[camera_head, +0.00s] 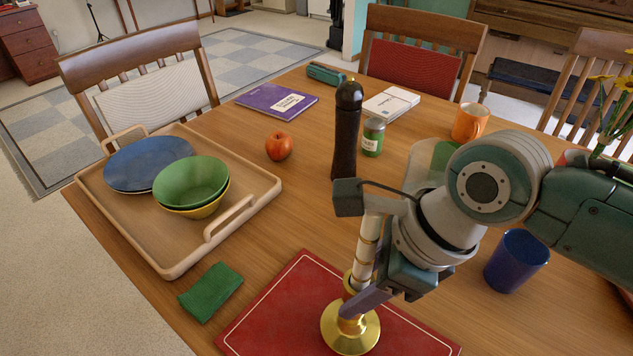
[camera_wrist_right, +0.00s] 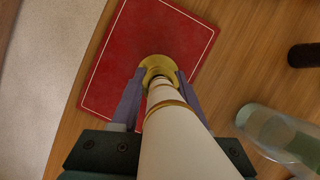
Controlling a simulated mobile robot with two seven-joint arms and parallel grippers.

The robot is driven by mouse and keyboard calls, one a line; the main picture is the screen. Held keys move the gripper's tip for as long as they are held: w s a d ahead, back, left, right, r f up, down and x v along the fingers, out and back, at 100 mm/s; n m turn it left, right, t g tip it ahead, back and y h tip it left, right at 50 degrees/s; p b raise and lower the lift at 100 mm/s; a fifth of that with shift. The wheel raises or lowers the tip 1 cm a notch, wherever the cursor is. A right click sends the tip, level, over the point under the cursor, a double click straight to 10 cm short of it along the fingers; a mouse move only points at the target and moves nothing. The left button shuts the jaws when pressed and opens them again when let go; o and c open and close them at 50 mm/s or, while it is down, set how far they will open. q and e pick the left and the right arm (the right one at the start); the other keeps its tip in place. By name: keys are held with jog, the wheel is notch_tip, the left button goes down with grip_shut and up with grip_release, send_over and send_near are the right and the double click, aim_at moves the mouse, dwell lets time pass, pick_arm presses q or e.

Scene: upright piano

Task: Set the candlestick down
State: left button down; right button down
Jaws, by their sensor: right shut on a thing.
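The candlestick has a round brass base (camera_head: 351,332) and a white stem with gold rings (camera_head: 366,245). My right gripper (camera_head: 352,305) is shut on it low down, just above the base, and it stands roughly upright over the red mat (camera_head: 290,307). In the right wrist view the purple fingers (camera_wrist_right: 158,82) lie on both sides of the candlestick (camera_wrist_right: 182,142), with its base over the red mat (camera_wrist_right: 125,55). I cannot tell whether the base touches the mat. The candlestick's top is hidden by my wrist. My left gripper is out of view.
A dark pepper mill (camera_head: 346,135) and green jar (camera_head: 373,137) stand behind the gripper. A blue cup (camera_head: 516,261) is to the right. A green cloth (camera_head: 211,292) and tray (camera_head: 167,262) with plate and bowls lie left.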

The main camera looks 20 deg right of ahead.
jog(key=shift+f, duration=0.8)
jog(key=shift+f, duration=0.2)
jog(key=shift+c, duration=2)
grip_release()
jog(key=p+v, duration=0.4)
jog(key=v, duration=0.8)
jog(key=shift+r, duration=0.2)
